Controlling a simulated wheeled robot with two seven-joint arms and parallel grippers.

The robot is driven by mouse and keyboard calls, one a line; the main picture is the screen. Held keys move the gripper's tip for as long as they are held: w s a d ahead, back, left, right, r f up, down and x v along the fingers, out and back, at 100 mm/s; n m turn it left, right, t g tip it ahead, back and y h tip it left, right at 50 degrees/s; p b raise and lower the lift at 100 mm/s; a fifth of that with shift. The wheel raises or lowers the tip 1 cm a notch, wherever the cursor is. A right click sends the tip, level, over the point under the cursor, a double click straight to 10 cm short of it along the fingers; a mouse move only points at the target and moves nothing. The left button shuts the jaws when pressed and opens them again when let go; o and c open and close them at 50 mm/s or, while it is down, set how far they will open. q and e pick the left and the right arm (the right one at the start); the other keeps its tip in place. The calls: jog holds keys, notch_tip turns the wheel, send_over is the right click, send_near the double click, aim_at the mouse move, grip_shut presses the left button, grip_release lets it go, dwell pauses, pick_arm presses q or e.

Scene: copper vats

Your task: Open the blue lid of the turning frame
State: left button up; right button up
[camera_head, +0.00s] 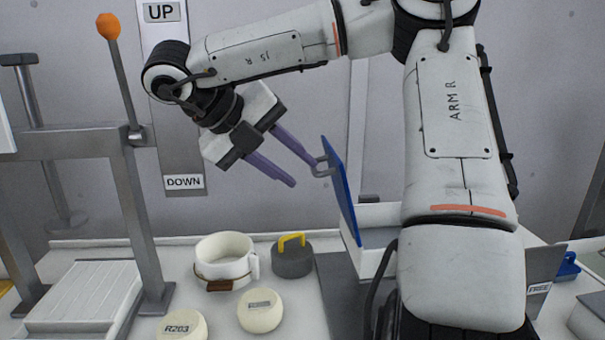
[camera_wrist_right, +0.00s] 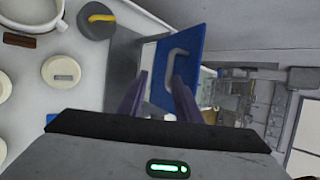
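The blue lid (camera_head: 345,195) stands steeply raised, seen nearly edge-on, at the left side of a white box (camera_head: 375,258), partly hidden behind my right arm. Its grey loop handle (camera_head: 322,166) sticks out to the left near the top. My right gripper (camera_head: 303,174) has its purple fingers apart and empty, with one fingertip close to the handle; I cannot tell if they touch. In the right wrist view the lid (camera_wrist_right: 190,42) and handle (camera_wrist_right: 174,62) lie just ahead of the open fingers (camera_wrist_right: 160,77). My left gripper is out of view.
A white pot (camera_head: 225,262), a dark weight with a yellow handle (camera_head: 292,258) and two pale round blocks (camera_head: 260,311) (camera_head: 182,328) stand on the white table. A metal frame with an orange-knobbed lever (camera_head: 120,75) is at left.

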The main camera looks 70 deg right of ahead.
jog(key=v, duration=0.7)
jog(key=shift+a+r+p, duration=0.2)
jog(key=shift+a+p, duration=0.1)
jog(key=shift+p, duration=0.15)
jog(key=shift+w, duration=0.15)
jog(key=x, duration=0.7)
jog(key=shift+d+b, duration=0.2)
jog(key=shift+b, duration=0.1)
jog(key=shift+f, duration=0.2)
